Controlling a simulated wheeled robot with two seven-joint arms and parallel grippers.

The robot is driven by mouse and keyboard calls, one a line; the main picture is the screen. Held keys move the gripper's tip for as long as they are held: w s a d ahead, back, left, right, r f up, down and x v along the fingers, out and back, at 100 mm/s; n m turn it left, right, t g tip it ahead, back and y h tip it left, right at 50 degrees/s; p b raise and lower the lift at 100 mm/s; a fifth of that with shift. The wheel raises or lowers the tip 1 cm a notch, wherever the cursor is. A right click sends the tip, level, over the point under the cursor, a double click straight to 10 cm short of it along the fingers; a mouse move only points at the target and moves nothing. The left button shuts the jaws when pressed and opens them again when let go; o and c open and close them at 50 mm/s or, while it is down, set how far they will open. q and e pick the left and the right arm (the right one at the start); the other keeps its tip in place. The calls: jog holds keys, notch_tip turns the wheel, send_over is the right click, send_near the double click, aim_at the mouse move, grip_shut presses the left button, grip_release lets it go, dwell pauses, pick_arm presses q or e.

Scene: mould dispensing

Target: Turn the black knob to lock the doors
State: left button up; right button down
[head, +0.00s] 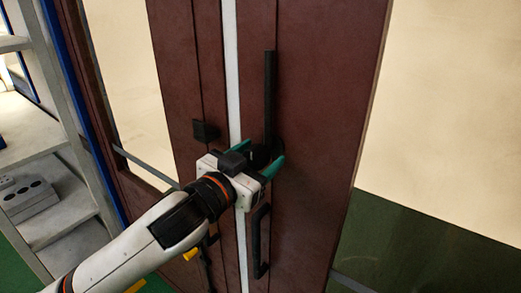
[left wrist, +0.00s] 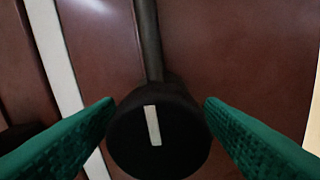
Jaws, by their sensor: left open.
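The black knob (left wrist: 183,142) is a round disc with a short white mark, nearly upright and slightly tilted. A long black rod (head: 269,95) rises from it along the right door (head: 325,80); the rod also shows in the left wrist view (left wrist: 149,40). My left gripper (head: 263,160) is in front of the knob, its green fingers open. In the head view, the gripper partly hides the knob. My right gripper is not in view.
The left door (head: 177,60) bears a small black block (head: 205,131). A white strip (head: 231,60) runs between the brown doors. Black handles (head: 260,242) sit below the gripper. Grey shelving (head: 75,130) stands at the left, with a grey box (head: 28,198) on it.

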pick_arm(q)
jog(key=shift+w+d, duration=0.25)
jog(key=shift+w, duration=0.2)
